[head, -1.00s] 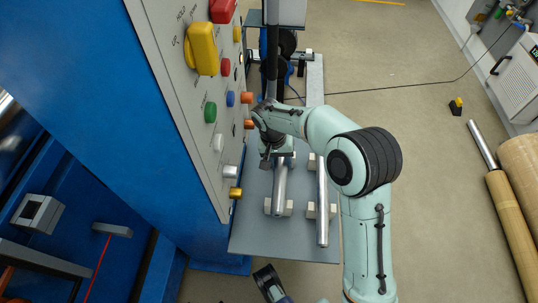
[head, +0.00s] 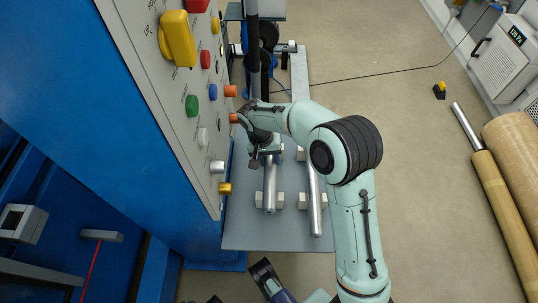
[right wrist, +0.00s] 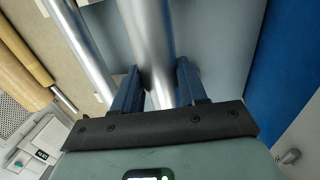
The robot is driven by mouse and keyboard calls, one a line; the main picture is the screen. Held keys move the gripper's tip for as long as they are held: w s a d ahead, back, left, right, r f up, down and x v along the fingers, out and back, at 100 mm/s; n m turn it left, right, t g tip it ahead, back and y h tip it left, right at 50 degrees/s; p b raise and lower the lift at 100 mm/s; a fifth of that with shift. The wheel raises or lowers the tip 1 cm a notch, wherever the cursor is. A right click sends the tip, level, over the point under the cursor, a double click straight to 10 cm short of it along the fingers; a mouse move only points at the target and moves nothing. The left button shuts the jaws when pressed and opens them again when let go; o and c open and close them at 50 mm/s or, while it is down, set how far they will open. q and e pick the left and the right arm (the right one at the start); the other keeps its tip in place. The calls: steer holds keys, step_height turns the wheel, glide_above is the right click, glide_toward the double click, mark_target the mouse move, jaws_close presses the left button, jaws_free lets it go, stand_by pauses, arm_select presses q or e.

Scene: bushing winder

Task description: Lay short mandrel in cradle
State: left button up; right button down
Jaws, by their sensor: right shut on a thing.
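The short mandrel (head: 270,190) is a smooth silver cylinder over the grey table, lengthwise between two pale cradle blocks (head: 280,200). Its near end sticks out slightly past them. Whether it bears on the blocks or hangs just above cannot be told. My right gripper (head: 262,157) is shut around its far part. In the right wrist view, blue fingers (right wrist: 158,85) stand on both sides of the mandrel (right wrist: 147,35). The far end is hidden by my right arm. A dark end piece at the bottom of the head view may be my left gripper (head: 263,270); its jaws are unclear.
A longer silver mandrel (head: 315,205) lies parallel on the right, in its own blocks (head: 304,200). The blue machine's button panel (head: 190,100) stands close on the left. The table's near part (head: 265,235) is bare. Large brown rolls (head: 510,200) lie on the floor at right.

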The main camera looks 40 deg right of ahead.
step_height(320, 180, down, 2)
steer(key=shift+f+b, duration=0.1)
steer(key=shift+b, duration=0.35)
steer(key=shift+f, duration=0.25)
steer(key=shift+f+b, duration=0.35)
steer(key=shift+f, duration=0.25)
arm_select(q)
steer(key=shift+a+f, duration=0.35)
steer(key=shift+f, duration=0.45)
steer(key=shift+a+f, duration=0.3)
steer(key=shift+f, duration=0.5)
arm_select(e)
steer(key=shift+f, duration=0.65)
arm_select(q)
steer(key=shift+f+b, duration=0.15)
steer(key=shift+b, duration=0.2)
arm_select(e)
steer(key=shift+f, duration=0.4)
steer(key=c, duration=0.5)
jaws_free()
